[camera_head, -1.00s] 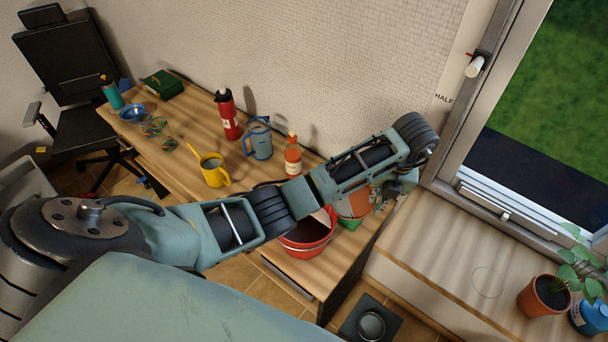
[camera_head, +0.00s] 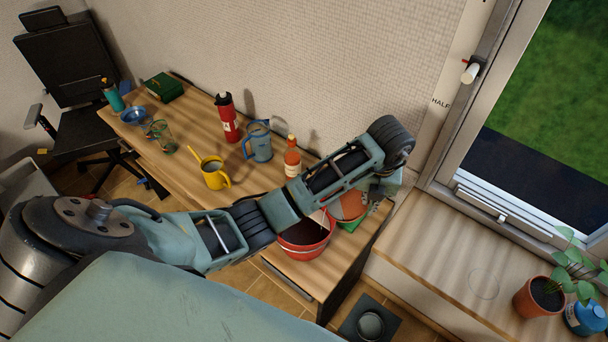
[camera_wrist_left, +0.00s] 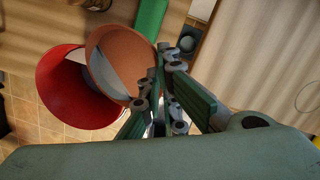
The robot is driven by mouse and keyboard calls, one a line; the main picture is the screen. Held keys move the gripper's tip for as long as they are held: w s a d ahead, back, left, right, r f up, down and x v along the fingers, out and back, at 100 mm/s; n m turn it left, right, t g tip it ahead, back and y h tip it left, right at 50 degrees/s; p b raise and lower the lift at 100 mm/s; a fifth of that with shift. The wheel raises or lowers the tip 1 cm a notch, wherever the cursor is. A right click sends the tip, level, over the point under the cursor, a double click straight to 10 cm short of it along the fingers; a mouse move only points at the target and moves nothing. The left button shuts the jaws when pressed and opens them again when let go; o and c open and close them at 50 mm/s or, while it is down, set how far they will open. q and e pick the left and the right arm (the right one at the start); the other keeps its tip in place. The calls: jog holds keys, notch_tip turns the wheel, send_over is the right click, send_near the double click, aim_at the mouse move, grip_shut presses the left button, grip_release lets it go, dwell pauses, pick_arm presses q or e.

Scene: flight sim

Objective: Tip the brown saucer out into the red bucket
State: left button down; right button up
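The red bucket (camera_head: 306,246) stands on the right end of the wooden desk. It shows at the left of the left wrist view (camera_wrist_left: 62,98), with a pale patch inside. The brown saucer (camera_head: 350,204) is at the bucket's right side, partly behind my arm. In the left wrist view the saucer (camera_wrist_left: 130,62) overlaps the bucket's right rim and looks tilted; a pale grey-white patch shows in it, and I cannot tell what it is. My left gripper (camera_wrist_left: 156,98) is shut on the saucer's near right edge. My right gripper is not in view.
A green item (camera_wrist_left: 151,20) lies beside the bucket. An orange bottle (camera_head: 292,160), blue jug (camera_head: 259,143), yellow watering can (camera_head: 213,175) and red bottle (camera_head: 227,118) stand along the desk. A potted plant (camera_head: 540,297) stands on the right-hand sill.

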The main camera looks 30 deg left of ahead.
aim_at(358, 206)
pick_arm(q)
jog(key=shift+a+r, duration=0.1)
jog(key=shift+s+a+r+t, duration=0.2)
jog(key=shift+s+a+t, duration=0.1)
jog(key=shift+s+a, duration=0.1)
jog(key=shift+r+h, duration=0.1)
jog(key=shift+h, duration=0.2)
jog(key=shift+s+a+r+p, duration=0.15)
jog(key=shift+s+a+p, duration=0.05)
jog(key=shift+p, duration=0.1)
jog(key=shift+s+a, duration=0.2)
jog(key=shift+a, duration=0.05)
jog(key=shift+t, duration=0.3)
jog(key=shift+h, duration=0.3)
jog(key=shift+s+a, duration=0.4)
jog(key=shift+a, duration=0.05)
